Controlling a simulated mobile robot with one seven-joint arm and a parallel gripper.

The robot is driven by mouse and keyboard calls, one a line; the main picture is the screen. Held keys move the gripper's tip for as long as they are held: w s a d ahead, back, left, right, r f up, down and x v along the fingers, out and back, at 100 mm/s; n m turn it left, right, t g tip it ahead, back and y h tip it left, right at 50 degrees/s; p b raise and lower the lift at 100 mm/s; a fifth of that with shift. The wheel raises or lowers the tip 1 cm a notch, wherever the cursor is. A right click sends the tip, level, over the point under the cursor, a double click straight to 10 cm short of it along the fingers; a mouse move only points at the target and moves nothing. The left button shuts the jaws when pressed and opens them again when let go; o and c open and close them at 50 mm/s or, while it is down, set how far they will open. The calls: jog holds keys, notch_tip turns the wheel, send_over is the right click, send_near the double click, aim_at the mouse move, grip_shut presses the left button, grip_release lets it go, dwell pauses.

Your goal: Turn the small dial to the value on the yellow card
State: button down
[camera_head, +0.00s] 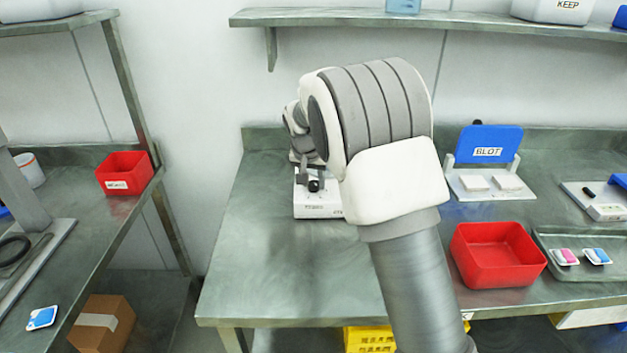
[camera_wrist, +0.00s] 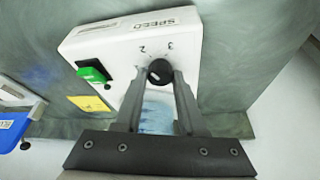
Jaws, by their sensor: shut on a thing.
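A white device box (camera_wrist: 115,45) marked SPEED stands on the metal bench; in the head view the box (camera_head: 317,210) is partly behind my arm. Its small black dial (camera_wrist: 159,70) has the digits 2 and 3 printed beside it. A small light mark shows on the dial, but I cannot tell which value it points to. My gripper (camera_wrist: 159,77) is shut on the dial, one finger on each side. The gripper (camera_head: 309,178) also shows small in the head view.
A green switch (camera_wrist: 91,74) sits on the box near the dial. Right of my arm are a red bin (camera_head: 497,255), a blue BLOT stand (camera_head: 488,145) and a tray (camera_head: 560,240). The bench's front left is clear. A shelf (camera_head: 440,19) hangs above.

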dwell(0.3)
jog(key=c, duration=0.5)
grip_release()
jog(key=p+v, duration=0.1)
jog(key=v, duration=1.6)
jog(key=shift+r+p, duration=0.2)
jog(key=shift+p, duration=0.2)
jog(key=shift+s, duration=0.1)
jog(key=s+d+r+n+p, duration=0.1)
jog(key=s+d+r, duration=0.25)
jog(key=s, duration=0.45)
jog(key=s+d+r+y+p, duration=0.1)
jog(key=s+d+r, duration=0.1)
jog(key=s+d, duration=0.4)
jog(key=s+d+r+n+p, duration=0.15)
jog(key=s+d, duration=0.25)
jog(key=s, duration=0.5)
jog(key=s+d+f+t+p, duration=0.1)
jog(key=s+f, duration=0.1)
jog(key=s, duration=0.7)
jog(key=shift+f, duration=0.2)
